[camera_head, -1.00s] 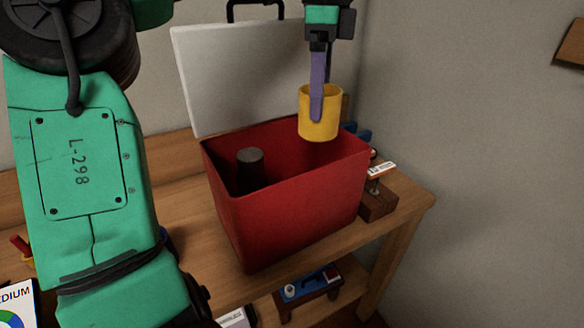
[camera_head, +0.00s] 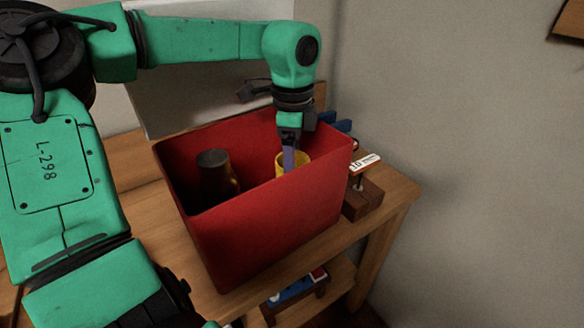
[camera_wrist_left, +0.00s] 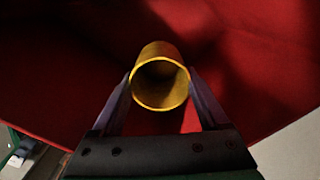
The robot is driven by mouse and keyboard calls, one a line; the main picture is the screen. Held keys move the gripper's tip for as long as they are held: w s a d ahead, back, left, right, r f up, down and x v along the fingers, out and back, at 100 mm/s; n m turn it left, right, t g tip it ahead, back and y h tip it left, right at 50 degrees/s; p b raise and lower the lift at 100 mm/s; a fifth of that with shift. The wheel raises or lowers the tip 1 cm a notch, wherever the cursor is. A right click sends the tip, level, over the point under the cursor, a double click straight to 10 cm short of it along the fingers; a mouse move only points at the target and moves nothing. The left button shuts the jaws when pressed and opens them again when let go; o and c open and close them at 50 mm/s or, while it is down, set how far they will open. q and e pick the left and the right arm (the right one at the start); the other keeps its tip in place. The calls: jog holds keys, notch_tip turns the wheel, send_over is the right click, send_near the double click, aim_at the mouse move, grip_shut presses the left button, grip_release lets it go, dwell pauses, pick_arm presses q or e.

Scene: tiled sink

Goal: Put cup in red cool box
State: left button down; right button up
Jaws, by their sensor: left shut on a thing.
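The red cool box (camera_head: 265,225) stands open on the wooden table, with its white lid (camera_head: 185,105) raised behind it. My left gripper (camera_head: 289,162) reaches down into the right part of the box and is shut on the yellow cup (camera_head: 303,160). The cup is upright, with its rim below the box's top edge; its lower part is hidden by the front wall. In the left wrist view the yellow cup (camera_wrist_left: 160,55) sits between both fingers, with red box walls around it. I cannot tell whether it touches the floor. My right gripper is out of view.
A dark brown cup (camera_head: 213,178) stands in the left part of the box, apart from the yellow one. A wooden block with a white-labelled item (camera_head: 362,163) lies right of the box. A lower shelf holds a blue item (camera_head: 292,288).

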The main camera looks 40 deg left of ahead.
pick_arm(q)
jog(key=shift+f, duration=0.75)
jog(key=shift+w+a+f, duration=0.1)
jog(key=shift+a+f, duration=0.05)
jog(key=shift+f, duration=0.15)
jog(key=shift+f+b, duration=0.25)
jog(key=shift+b, duration=0.1)
jog(key=shift+f+b, duration=0.35)
grip_release()
jog(key=shift+r+p, duration=0.75)
jog(key=shift+p, duration=0.05)
notch_tip(320, 180, up, 12)
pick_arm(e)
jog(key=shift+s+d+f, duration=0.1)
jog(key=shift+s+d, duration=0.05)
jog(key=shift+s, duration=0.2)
